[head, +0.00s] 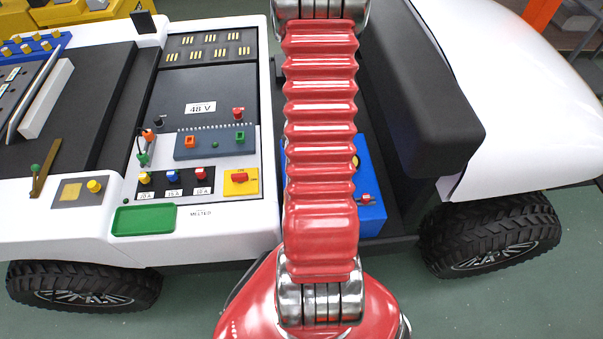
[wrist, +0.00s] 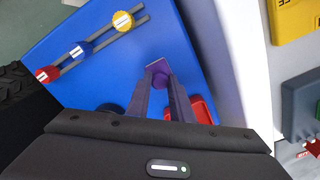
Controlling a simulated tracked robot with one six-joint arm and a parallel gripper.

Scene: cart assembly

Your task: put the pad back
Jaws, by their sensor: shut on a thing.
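My gripper (wrist: 158,78) shows in the wrist view, its two long fingers closed in on a small purple piece (wrist: 158,67) at their tips. This piece may be the pad; most of it is hidden between the fingers. Behind it is the flat blue top of a box (wrist: 90,75); I cannot tell whether the piece touches it. A dark round thing (wrist: 109,107) and a red tray-like thing (wrist: 203,108) lie either side of the fingers, partly hidden. In the head view my red arm covers much of the blue box (head: 372,215), and my gripper is out of sight.
On the blue top, red (wrist: 48,74), blue (wrist: 80,49) and yellow (wrist: 122,20) fuses sit along two rails. The cart's panel (head: 130,222) with a green tray (head: 145,219) is left of my arm. A black seat (head: 425,110) stands close on the right.

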